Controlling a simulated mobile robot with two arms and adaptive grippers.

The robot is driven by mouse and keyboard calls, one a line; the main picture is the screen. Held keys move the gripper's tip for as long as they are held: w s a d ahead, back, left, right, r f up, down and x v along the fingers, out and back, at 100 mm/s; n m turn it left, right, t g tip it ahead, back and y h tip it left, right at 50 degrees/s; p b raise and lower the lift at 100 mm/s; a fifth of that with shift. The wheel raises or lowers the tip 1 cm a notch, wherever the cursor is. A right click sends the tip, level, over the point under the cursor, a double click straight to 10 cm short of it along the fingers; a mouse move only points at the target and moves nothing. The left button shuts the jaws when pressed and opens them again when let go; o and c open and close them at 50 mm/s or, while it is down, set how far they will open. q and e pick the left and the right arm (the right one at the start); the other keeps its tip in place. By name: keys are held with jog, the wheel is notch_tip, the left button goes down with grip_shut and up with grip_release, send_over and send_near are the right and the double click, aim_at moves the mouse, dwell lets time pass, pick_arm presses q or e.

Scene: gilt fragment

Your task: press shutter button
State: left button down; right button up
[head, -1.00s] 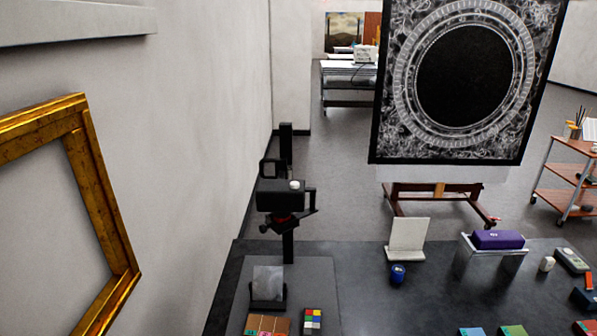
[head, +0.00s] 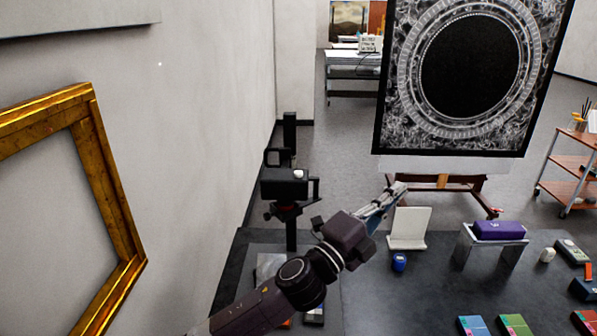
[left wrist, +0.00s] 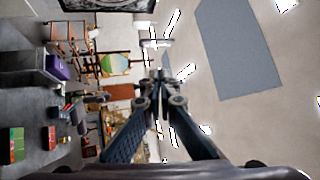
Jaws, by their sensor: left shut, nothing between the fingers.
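A black camera (head: 283,188) stands on a dark post at the table's far left corner, beside the wall. A small pale round button (head: 299,174) sits on its top and looks like the shutter button. My left gripper (head: 398,189) is to the right of the camera, apart from it, and points up and right. Its fingers are shut and empty; the left wrist view shows them meeting at the tips (left wrist: 158,76). The camera is not visible in the left wrist view. My right gripper is not in view.
A white stand (head: 409,226) and a blue round item (head: 399,262) are just beyond my left arm. A purple case (head: 498,230) rests on a metal riser. A gilt frame (head: 130,275) hangs on the left wall. A large dark ornate panel (head: 395,110) stands behind.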

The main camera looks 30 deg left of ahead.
pick_arm(q)
jog(key=d+r+m+g+h, duration=0.2)
jog(key=d+r+m+h, duration=0.2)
jog(key=r+m+h, duration=0.5)
notch_tip(320, 180, up, 4)
jog(key=m+g+y, duration=1)
jog(key=m+y, duration=0.2)
jog(key=m, duration=0.8)
send_over(296, 173)
jog(key=shift+p, duration=0.45)
jog(key=shift+f, duration=0.1)
notch_tip(296, 173, down, 8)
jog(key=b, duration=0.7)
jog(key=shift+f+b, duration=0.3)
jog(key=shift+b, duration=0.1)
